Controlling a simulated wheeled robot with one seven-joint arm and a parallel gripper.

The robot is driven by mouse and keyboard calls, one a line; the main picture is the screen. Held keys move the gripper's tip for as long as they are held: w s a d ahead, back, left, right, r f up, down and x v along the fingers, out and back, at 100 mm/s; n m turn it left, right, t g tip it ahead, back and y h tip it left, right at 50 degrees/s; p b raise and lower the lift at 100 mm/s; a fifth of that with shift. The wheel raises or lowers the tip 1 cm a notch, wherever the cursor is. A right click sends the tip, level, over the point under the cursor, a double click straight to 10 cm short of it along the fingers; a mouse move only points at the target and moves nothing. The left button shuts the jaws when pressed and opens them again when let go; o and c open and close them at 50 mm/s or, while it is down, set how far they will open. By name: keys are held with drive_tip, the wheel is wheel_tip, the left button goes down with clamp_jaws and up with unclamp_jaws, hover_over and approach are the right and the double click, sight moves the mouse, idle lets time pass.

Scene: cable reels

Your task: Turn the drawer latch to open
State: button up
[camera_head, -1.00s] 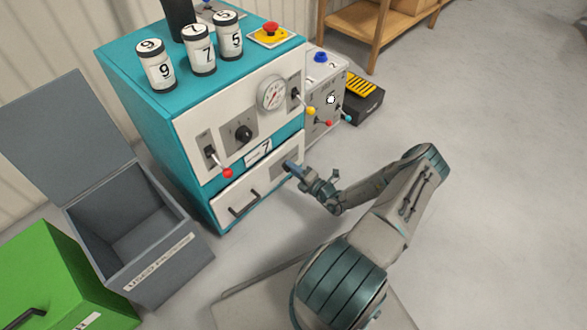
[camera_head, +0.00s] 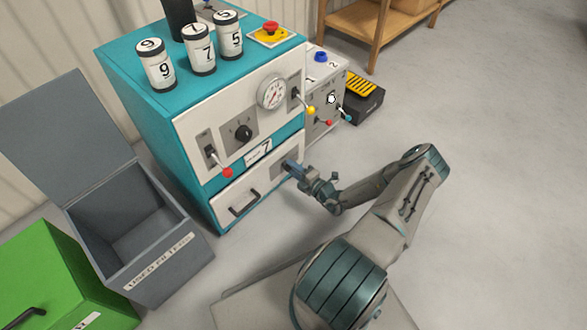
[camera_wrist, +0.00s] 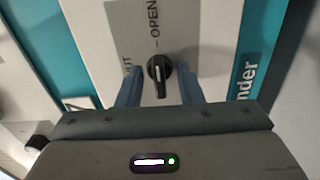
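The drawer latch (camera_wrist: 158,75) is a black knob with a white line on a pale plate, beside the printed words OPEN and, partly cut off, SHUT. Its white line runs roughly up and down in the wrist view. My gripper (camera_wrist: 160,80) is open, with one blue finger on each side of the knob and a narrow gap seeming to show on both sides. In the head view my gripper (camera_head: 289,164) is at the right end of the drawer front (camera_head: 223,208), hiding the latch. The drawer looks closed, with a dark handle (camera_head: 244,204).
The teal cabinet (camera_head: 155,140) carries numbered canisters (camera_head: 202,50), a gauge (camera_head: 272,93) and levers with red (camera_head: 227,173) and yellow (camera_head: 311,110) knobs above the drawer. An open grey bin (camera_head: 160,270) and a green box (camera_head: 50,270) stand left. Floor to the right is clear.

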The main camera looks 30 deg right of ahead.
drive_tip(key=p+v, duration=0.3)
drive_tip(key=v, duration=1)
drive_tip(key=shift+s+p, duration=0.35)
drive_tip(key=shift+s, duration=0.05)
drive_tip(key=shift+d, duration=0.1)
